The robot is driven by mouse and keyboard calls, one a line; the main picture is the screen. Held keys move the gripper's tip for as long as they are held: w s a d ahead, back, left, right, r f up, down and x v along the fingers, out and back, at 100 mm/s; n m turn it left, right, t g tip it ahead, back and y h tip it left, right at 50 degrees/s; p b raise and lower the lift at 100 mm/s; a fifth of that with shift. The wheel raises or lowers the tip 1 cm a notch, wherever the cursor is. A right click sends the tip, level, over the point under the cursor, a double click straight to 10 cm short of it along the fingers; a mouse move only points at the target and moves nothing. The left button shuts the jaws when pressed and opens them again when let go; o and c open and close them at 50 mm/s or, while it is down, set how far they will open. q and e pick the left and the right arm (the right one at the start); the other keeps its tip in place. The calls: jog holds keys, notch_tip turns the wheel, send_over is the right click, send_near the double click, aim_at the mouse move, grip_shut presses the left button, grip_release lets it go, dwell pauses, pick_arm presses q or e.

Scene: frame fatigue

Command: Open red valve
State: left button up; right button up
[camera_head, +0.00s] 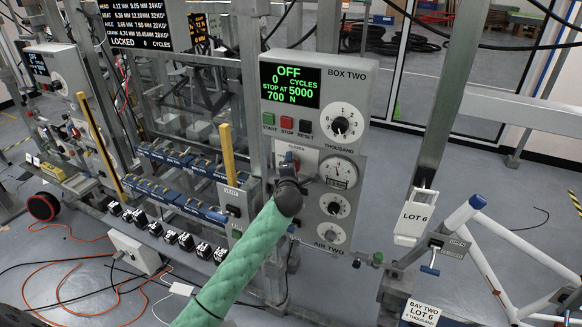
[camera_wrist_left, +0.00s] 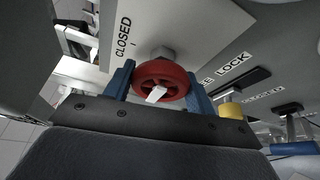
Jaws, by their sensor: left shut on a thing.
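The red valve (camera_wrist_left: 150,70) is a round spoked handwheel on a grey stem in the left wrist view, with a white tab across its front. The word CLOSED is printed on the panel beside it. My left gripper (camera_wrist_left: 160,82) has one blue finger on each side of the wheel and is shut on it. In the head view my left gripper (camera_head: 288,172) is at the BOX TWO panel (camera_head: 358,95), just below a CLOSED label, and hides the valve. My right gripper is not in view.
BOX TWO carries a display (camera_head: 290,85) reading OFF, push buttons, dials and a gauge (camera_head: 338,172) close to the gripper. A yellow post (camera_head: 227,152) stands to its left. Cables and hoses lie on the floor at left.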

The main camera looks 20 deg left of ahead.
pick_arm(q)
jog(key=shift+f, duration=0.1)
jog(key=o, duration=1)
jog(key=shift+a, duration=0.1)
jog(key=shift+s+d+b, duration=0.25)
jog(key=shift+s+b, duration=0.1)
jog(key=shift+s, duration=0.05)
jog(key=b+v, duration=0.3)
jog(key=v, duration=0.4)
jog(key=shift+a, duration=0.1)
